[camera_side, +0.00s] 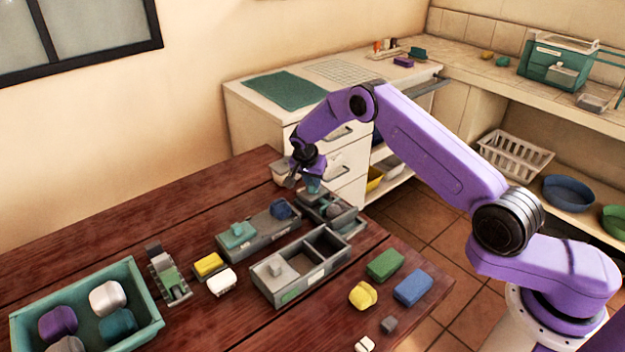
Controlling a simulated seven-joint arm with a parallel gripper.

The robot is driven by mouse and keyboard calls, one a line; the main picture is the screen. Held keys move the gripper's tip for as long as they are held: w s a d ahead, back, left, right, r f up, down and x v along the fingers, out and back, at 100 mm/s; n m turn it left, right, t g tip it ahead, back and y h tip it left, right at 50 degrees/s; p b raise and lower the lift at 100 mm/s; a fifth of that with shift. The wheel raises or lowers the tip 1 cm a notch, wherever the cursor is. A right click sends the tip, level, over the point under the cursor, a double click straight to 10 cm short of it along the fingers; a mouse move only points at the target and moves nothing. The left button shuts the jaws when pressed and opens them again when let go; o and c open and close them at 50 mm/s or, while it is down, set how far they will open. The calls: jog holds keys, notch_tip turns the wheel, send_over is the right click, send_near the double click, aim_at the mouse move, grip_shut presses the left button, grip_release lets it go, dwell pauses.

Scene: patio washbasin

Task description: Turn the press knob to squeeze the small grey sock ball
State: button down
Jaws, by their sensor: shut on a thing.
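My gripper (309,176) points down at the far right of the wooden table and is shut on a small teal knob (313,187). The knob sits at the top of a grey press (350,228). A small grey rounded lump (336,210) shows in the press, below and right of the knob; it looks like the grey sock ball, but is too small to be sure. The fingers partly hide the knob, and I cannot tell how far the press is closed.
A grey two-part box (275,289) and a grey tray with teal and blue lumps (262,240) stand close by. A teal bin (152,309) holds several rolled bundles. Green (385,264), blue (413,288) and yellow (363,295) pieces lie near the right edge.

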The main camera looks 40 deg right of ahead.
jog(key=c, duration=1.1)
grip_release()
jog(key=v, duration=1.7)
jog(key=shift+r, duration=0.2)
